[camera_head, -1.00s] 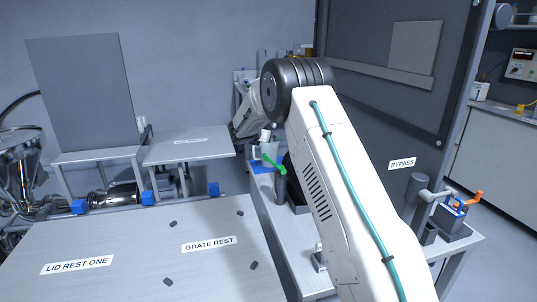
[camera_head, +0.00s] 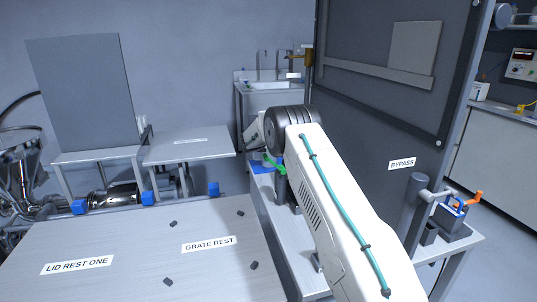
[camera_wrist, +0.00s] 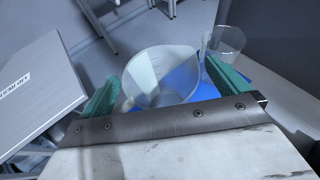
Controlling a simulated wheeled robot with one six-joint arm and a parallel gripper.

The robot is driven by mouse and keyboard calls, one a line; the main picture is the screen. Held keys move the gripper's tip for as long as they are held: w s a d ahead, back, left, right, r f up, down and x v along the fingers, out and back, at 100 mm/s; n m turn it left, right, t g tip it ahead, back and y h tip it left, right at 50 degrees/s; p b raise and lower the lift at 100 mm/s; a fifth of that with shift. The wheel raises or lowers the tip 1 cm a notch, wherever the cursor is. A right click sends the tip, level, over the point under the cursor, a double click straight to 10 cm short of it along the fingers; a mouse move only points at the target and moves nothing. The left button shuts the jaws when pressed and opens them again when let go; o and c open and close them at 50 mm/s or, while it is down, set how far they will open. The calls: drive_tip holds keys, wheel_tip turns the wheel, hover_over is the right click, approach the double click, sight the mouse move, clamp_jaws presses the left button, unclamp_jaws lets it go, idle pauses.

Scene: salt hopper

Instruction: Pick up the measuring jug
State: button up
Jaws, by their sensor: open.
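My gripper (camera_wrist: 163,76) is open in the wrist view, with one teal finger on each side of a pale, translucent, wide-mouthed vessel, which looks like the measuring jug (camera_wrist: 160,70). The jug stands on or over a blue surface and I look down into its mouth. Whether the fingers touch it, I cannot tell. A blue mat (camera_head: 262,168) shows beside the arm there.
A clear beaker (camera_wrist: 225,42) stands close by the right finger. The grate rest table (camera_head: 140,245) lies left, a dark panel (camera_head: 370,105) right. A sink (camera_head: 275,88) stands behind.

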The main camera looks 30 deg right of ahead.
drive_tip(key=c, duration=1.2)
drive_tip(key=shift+r, duration=0.15)
